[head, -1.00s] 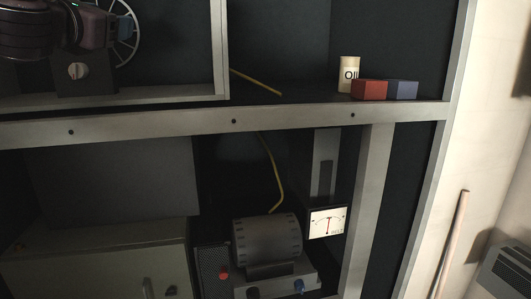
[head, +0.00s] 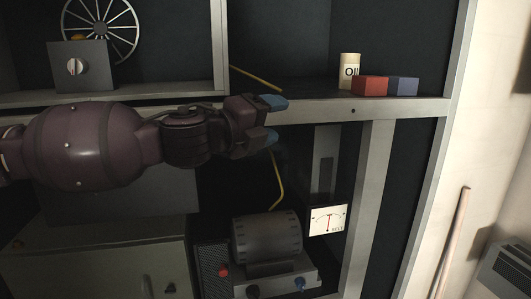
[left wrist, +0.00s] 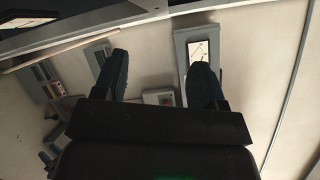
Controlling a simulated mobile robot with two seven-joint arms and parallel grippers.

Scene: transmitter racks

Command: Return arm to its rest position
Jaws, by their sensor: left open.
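My left arm comes in from the left across the head view, in front of the rack. My left gripper (head: 277,119) is open and empty, its blue fingertips apart and pointing right, in front of the grey shelf beam (head: 215,118). In the left wrist view the two fingers of my left gripper (left wrist: 160,75) are spread with nothing between them. My right gripper is in neither view.
On the upper shelf stand an oil can (head: 349,70), a red box (head: 370,86) and a blue box (head: 403,88). A knob box (head: 80,67) and a spoked wheel (head: 124,30) are upper left. A motor (head: 266,238), a gauge (head: 327,219) and a yellow cable (head: 276,180) are below.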

